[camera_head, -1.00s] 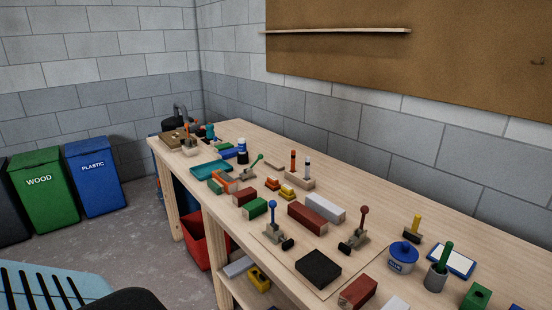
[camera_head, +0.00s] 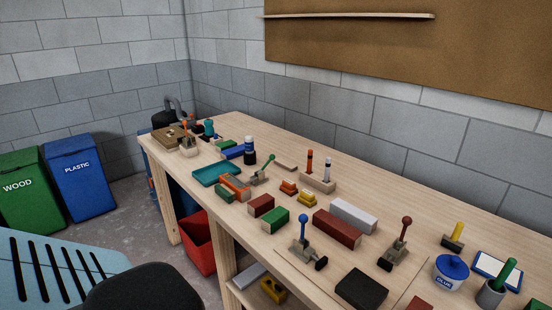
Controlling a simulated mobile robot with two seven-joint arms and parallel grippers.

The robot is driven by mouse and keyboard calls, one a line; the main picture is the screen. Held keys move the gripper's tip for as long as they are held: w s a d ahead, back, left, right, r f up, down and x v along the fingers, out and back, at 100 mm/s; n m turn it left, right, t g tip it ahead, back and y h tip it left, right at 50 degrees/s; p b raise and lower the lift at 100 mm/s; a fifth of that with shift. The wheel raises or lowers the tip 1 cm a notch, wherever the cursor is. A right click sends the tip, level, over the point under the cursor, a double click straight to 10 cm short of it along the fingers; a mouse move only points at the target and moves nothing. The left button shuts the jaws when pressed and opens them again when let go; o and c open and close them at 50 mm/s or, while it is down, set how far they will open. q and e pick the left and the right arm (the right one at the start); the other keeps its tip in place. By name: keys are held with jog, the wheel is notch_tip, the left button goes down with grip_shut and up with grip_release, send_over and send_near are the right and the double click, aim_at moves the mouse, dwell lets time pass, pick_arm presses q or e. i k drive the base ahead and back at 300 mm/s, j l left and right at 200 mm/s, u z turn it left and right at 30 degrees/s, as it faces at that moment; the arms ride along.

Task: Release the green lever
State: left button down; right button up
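The green lever (camera_head: 267,163) is part of a small toggle clamp on the wooden workbench, around the middle of its length. Its green handle slants up to the right from a pale metal base. An orange and dark green piece (camera_head: 235,186) lies just left of the clamp; I cannot tell whether the clamp presses on it. Two similar clamps stand nearer, one with a blue lever (camera_head: 303,225) and one with a dark red lever (camera_head: 406,227), both handles upright. Neither of my grippers is in view.
The workbench (camera_head: 225,210) is crowded with a teal tray (camera_head: 217,173), coloured battens (camera_head: 337,228), a black block (camera_head: 361,289) and a blue glue pot (camera_head: 451,272). Several bins stand on the floor at left. A light blue slatted surface (camera_head: 50,275) and a black rounded thing fill the lower left.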

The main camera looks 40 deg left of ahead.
aim_at(271, 157)
jog(key=j, duration=1.65)
jog(key=i+z, duration=0.05)
